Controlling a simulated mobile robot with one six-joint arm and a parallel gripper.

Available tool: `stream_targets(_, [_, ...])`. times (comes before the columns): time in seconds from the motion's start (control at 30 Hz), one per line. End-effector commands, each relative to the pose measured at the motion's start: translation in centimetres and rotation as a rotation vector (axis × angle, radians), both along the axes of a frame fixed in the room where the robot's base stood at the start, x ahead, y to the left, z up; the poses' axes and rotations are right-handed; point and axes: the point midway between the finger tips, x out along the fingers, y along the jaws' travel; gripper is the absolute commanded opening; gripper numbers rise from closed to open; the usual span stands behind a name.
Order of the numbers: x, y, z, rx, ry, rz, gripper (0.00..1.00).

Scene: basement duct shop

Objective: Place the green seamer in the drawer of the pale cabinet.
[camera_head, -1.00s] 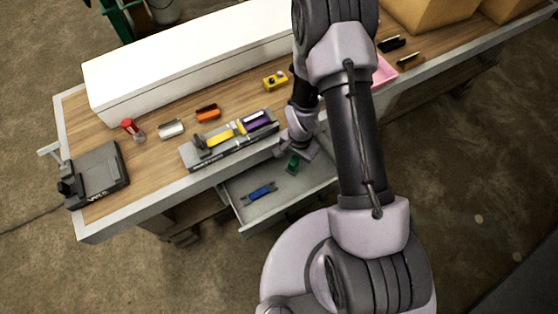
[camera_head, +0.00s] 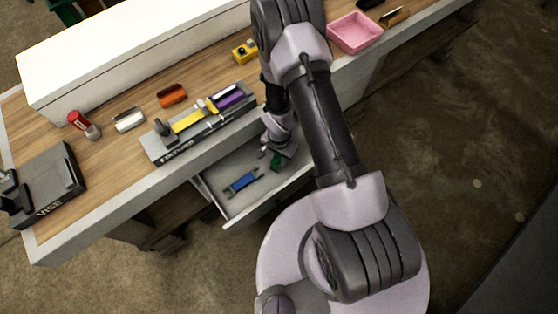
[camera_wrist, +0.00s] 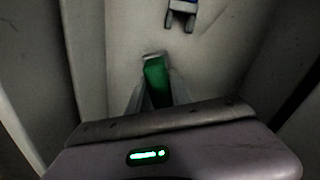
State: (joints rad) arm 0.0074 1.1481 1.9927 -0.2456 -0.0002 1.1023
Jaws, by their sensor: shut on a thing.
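The green seamer (camera_head: 277,161) is between the fingers of my gripper (camera_head: 271,151), inside or just above the right part of the open drawer (camera_head: 226,196). In the wrist view, my gripper (camera_wrist: 157,88) is shut on the green seamer (camera_wrist: 157,78), above the drawer's pale floor (camera_wrist: 120,50). I cannot tell whether the seamer touches that floor. The drawer is pulled out beneath the bench top, and my arm hides its right part and most of the cabinet.
A blue tool (camera_head: 242,182) lies in the drawer, left of the seamer; it also shows in the wrist view (camera_wrist: 182,14). The bench top above holds a grey fixture (camera_head: 170,147), a vise (camera_head: 50,183), a pink tray (camera_head: 355,32) and several small tools.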

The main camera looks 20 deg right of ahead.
Motion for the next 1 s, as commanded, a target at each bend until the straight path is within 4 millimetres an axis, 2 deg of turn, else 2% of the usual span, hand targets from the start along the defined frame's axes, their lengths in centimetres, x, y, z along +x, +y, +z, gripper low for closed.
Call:
stream_targets(0.1, [0.0, 0.0, 0.3, 0.0, 0.0, 0.0, 0.0])
stream_targets(0.27, [0.0, 0.0, -0.2, 0.0, 0.0, 0.0, 0.0])
stream_targets(0.3, [0.0, 0.0, -0.1, -0.001, 0.001, 0.0, 0.31])
stream_targets(0.4, [0.0, 0.0, -0.1, 0.0, 0.001, 0.0, 0.47])
stream_targets(0.73, [0.0, 0.0, 0.4, -0.001, 0.001, 0.0, 0.47])
stream_targets(0.83, [0.0, 0.0, 2.5, -0.001, 0.001, 0.0, 0.47])
stream_targets(1.0, [0.0, 0.0, 7.6, -0.001, 0.001, -0.001, 0.47])
